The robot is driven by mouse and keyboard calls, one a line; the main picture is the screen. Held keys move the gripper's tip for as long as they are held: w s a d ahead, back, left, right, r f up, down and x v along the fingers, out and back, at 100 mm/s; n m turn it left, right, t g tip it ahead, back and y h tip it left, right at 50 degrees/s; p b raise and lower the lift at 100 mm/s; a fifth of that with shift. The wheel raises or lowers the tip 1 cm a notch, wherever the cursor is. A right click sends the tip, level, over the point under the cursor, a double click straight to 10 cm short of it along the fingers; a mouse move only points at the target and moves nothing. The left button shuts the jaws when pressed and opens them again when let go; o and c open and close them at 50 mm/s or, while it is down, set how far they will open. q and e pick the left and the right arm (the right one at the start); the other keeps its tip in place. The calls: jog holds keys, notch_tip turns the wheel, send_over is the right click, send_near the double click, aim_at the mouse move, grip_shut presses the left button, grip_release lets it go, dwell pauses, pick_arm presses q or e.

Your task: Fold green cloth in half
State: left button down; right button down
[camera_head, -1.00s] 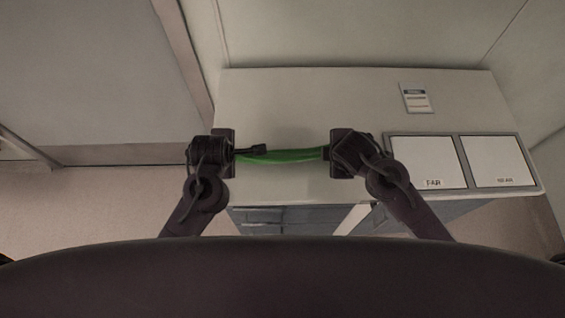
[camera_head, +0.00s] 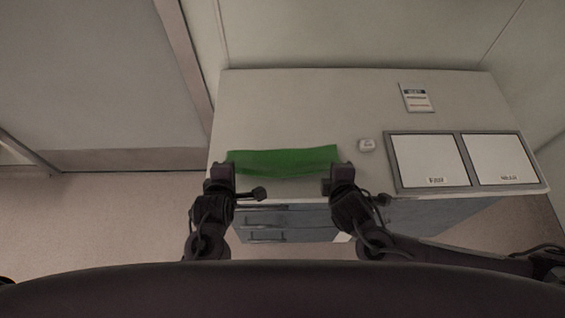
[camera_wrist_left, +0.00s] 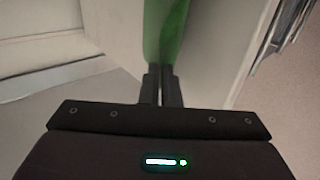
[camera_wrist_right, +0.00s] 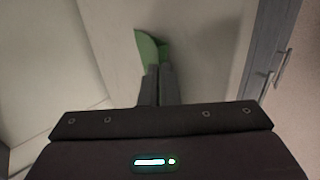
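The green cloth (camera_head: 283,161) is a wide, narrow band near the front edge of the pale counter. Its near edge dips slightly in the middle. My left gripper (camera_head: 223,172) is at the cloth's near left corner; in the left wrist view its fingers are close together, with the cloth (camera_wrist_left: 164,32) running away from the tips. My right gripper (camera_head: 342,172) is at the near right corner; in the right wrist view its fingers are close together on a piece of the cloth (camera_wrist_right: 149,50). I cannot tell how far the cloth is raised off the counter.
The counter (camera_head: 290,105) is clear behind the cloth. A small white item (camera_head: 366,145) lies right of the cloth. Two framed white panels (camera_head: 430,160) (camera_head: 499,158) lie farther right, with a printed card (camera_head: 416,97) behind them. Drawers (camera_head: 287,220) are below the front edge.

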pick_arm(q)
jog(key=shift+s+f+t, duration=0.25)
jog(key=shift+f+t, duration=0.05)
jog(key=shift+f, duration=0.05)
pick_arm(e)
jog(key=shift+s+f+t, duration=0.15)
jog(key=shift+f+t, duration=0.15)
jog(key=shift+f, duration=0.05)
pick_arm(q)
jog(key=shift+s+f, duration=0.1)
jog(key=shift+s, duration=0.15)
pick_arm(e)
jog(key=shift+s+f, duration=0.1)
jog(key=shift+s, duration=0.2)
pick_arm(q)
jog(key=shift+t, duration=0.3)
jog(key=c, duration=1.3)
grip_release()
pick_arm(e)
jog(key=c, duration=1.3)
grip_release()
